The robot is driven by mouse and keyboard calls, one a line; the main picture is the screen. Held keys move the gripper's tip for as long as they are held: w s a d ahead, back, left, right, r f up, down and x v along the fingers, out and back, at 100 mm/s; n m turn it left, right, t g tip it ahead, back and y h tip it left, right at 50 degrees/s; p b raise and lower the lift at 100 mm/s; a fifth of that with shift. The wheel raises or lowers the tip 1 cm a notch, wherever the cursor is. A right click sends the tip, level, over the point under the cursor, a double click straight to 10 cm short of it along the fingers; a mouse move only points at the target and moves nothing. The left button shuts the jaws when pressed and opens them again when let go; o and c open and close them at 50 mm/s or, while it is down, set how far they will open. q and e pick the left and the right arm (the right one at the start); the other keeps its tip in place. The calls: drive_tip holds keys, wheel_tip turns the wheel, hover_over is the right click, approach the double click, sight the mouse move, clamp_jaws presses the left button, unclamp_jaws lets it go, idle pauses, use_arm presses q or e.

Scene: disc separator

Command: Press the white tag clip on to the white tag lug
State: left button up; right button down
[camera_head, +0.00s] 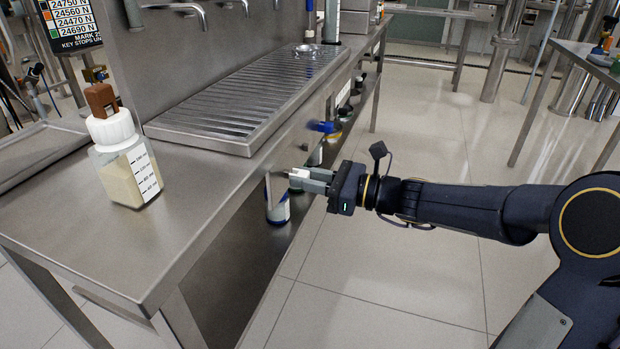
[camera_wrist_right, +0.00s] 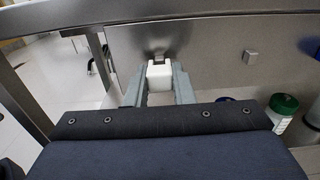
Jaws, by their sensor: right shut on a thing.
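My right gripper (camera_head: 303,176) is shut on a small white block, the white tag clip (camera_head: 299,172), in front of the bench's side face. In the right wrist view the two grey fingers (camera_wrist_right: 160,80) grip the clip (camera_wrist_right: 160,76) from both sides. A small metallic piece (camera_wrist_right: 158,56) shows just beyond the clip's top edge, against the steel panel; I cannot tell whether they touch. A small grey square lug (camera_wrist_right: 250,57) sits on the same panel to the right, clear of the gripper. I cannot tell which piece is the white tag lug. My left gripper is out of view.
The steel bench (camera_head: 185,215) carries a white-capped bottle (camera_head: 125,165) and a ridged drain tray (camera_head: 245,95). A blue handle (camera_head: 321,127) sticks out beyond the gripper. A white container (camera_head: 277,205) stands below, behind the gripper.

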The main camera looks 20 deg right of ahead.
drive_tip(key=shift+w+a, duration=0.35)
drive_tip(key=shift+a, duration=0.15)
drive_tip(key=shift+a, duration=0.1)
drive_tip(key=c, duration=1.2)
unclamp_jaws()
drive_tip(key=shift+o, duration=0.2)
drive_tip(key=p+v, duration=0.3)
drive_tip(key=v, duration=0.8)
drive_tip(key=shift+s+d, duration=0.2)
drive_tip(key=shift+d, duration=0.1)
